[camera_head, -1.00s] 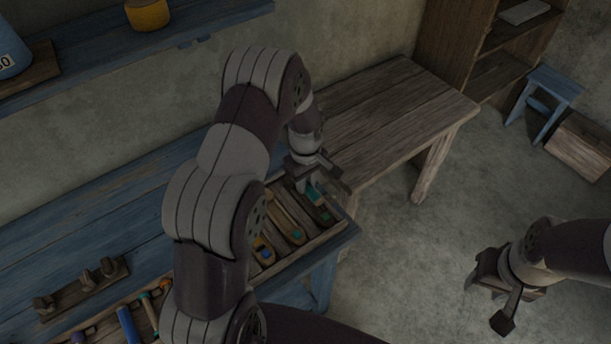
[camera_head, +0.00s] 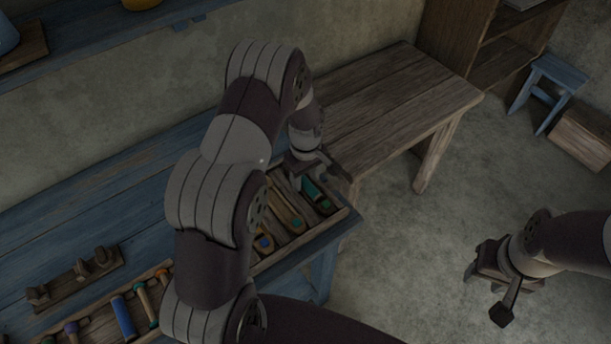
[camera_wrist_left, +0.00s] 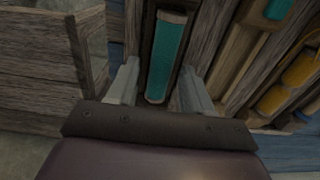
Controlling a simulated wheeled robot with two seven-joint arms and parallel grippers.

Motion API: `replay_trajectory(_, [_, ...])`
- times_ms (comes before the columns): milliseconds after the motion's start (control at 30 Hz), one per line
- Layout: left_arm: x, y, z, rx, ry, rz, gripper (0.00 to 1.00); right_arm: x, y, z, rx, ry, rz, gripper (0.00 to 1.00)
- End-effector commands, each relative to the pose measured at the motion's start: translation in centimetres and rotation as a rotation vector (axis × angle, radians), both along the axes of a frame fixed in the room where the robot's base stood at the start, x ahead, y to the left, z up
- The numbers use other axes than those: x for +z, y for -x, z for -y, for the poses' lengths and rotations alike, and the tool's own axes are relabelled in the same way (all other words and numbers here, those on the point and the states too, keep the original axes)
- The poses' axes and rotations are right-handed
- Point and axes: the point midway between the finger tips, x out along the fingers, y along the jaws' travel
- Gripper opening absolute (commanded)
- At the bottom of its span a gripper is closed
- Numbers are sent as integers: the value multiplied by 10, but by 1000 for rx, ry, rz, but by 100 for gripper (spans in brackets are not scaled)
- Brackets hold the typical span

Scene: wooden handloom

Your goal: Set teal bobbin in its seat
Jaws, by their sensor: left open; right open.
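The teal bobbin (camera_wrist_left: 168,55) lies lengthwise in a dark wooden seat in the left wrist view, between the two spread fingers. In the head view it shows as a teal strip (camera_head: 312,191) at the right end of the compartmented tray. My left gripper (camera_wrist_left: 160,76) is open, with a finger on each side of the bobbin and visible gaps between. In the head view my left gripper (camera_head: 322,172) is just above the tray's right end. My right gripper (camera_head: 487,290) is open and empty over the floor at the right.
The tray's slots hold wooden shuttles (camera_head: 285,212) with coloured parts. More bobbins, including a blue one (camera_head: 122,317), lie at lower left beside a pegged wooden rack (camera_head: 75,279) on the blue bench (camera_head: 140,205). A bare wooden table (camera_head: 400,105) stands behind.

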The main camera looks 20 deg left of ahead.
Motion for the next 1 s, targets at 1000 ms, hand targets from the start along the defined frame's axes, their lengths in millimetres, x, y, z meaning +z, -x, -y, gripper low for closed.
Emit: replay_trajectory(1000, [126,0,1,0,0,1,50,-5,0,0,0,0,0,43])
